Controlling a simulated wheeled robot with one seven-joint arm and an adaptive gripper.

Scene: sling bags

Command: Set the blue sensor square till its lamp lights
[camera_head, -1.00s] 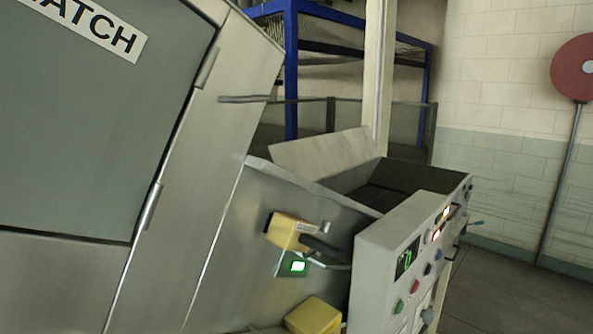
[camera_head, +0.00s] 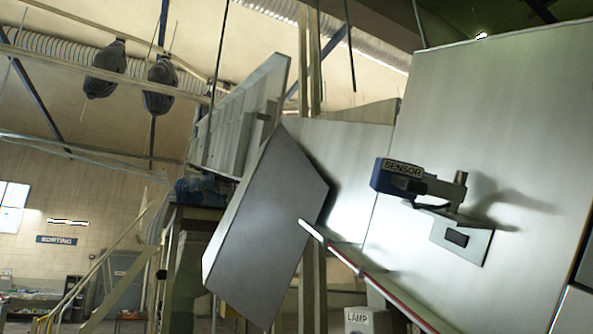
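The blue sensor (camera_head: 398,178) sits right of centre, a dark blue block with a "SENSOR" label on its top edge. It is mounted on a metal bracket (camera_head: 452,205) that stands out from a steel panel. It looks tilted in this slanted view, and I cannot tell whether it sits square. Below the bracket is a pale plate with a small dark rectangle (camera_head: 457,238) that shows no light. A pale box labelled "LAMP" (camera_head: 366,320) is cut off at the bottom edge; no lit lamp shows on it. My gripper is not in view.
The steel housing (camera_head: 500,110) fills the right side. A grey slanted panel (camera_head: 265,225) stands at centre, with a red-edged rail (camera_head: 375,280) to its right. Yellow stair rails (camera_head: 100,275) and a "SORTING" sign (camera_head: 56,240) are far left.

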